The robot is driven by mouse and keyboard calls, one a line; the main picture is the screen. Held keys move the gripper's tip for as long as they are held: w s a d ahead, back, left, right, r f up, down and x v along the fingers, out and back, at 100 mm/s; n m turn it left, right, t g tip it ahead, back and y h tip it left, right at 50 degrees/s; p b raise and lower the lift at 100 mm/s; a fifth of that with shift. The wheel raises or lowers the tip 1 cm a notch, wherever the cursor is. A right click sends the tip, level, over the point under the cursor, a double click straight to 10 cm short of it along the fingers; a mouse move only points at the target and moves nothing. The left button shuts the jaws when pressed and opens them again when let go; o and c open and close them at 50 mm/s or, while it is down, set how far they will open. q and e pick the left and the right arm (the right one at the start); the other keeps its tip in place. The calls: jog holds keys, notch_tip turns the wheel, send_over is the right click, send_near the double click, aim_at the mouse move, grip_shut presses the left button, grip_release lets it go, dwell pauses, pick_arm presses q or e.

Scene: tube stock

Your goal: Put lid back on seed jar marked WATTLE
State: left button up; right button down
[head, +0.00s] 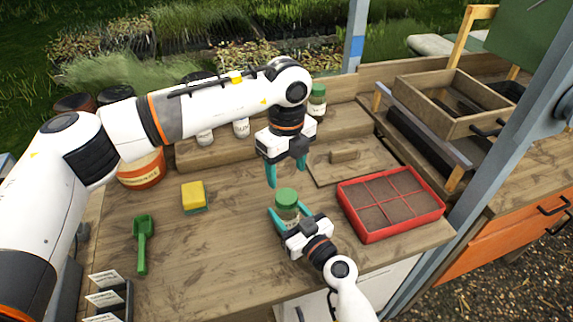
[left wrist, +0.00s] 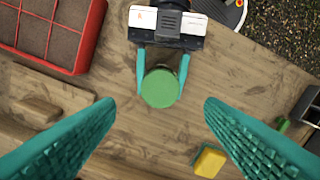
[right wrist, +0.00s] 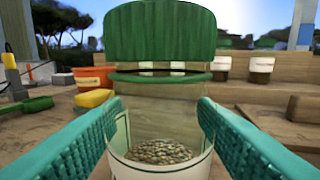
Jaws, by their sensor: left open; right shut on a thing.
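A clear glass jar (head: 289,217) stands upright near the front of the bench, with seeds at its bottom in the right wrist view (right wrist: 160,150). The writing on its label cannot be read. My right gripper (head: 293,221) is shut around the jar's sides. A green lid (head: 286,196) is on top of the jar's mouth; the right wrist view (right wrist: 160,32) shows a thin band between lid and glass, and I cannot tell whether it is screwed down. My left gripper (head: 287,174) is open and empty, pointing down above the lid, which sits between its fingers in the left wrist view (left wrist: 159,88).
A red divided soil tray (head: 352,234) is right of the jar. A yellow sponge (head: 193,194) and green scoop (head: 142,246) lie to the left. Another green-lidded jar (head: 317,101) and several pale jars stand on the back shelf. A wooden board (head: 330,174) lies behind.

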aim_at(286, 196)
pick_arm(q)
notch_tip(286, 196, down, 8)
jog(key=shift+r, duration=0.15)
jog(key=shift+c, duration=0.2)
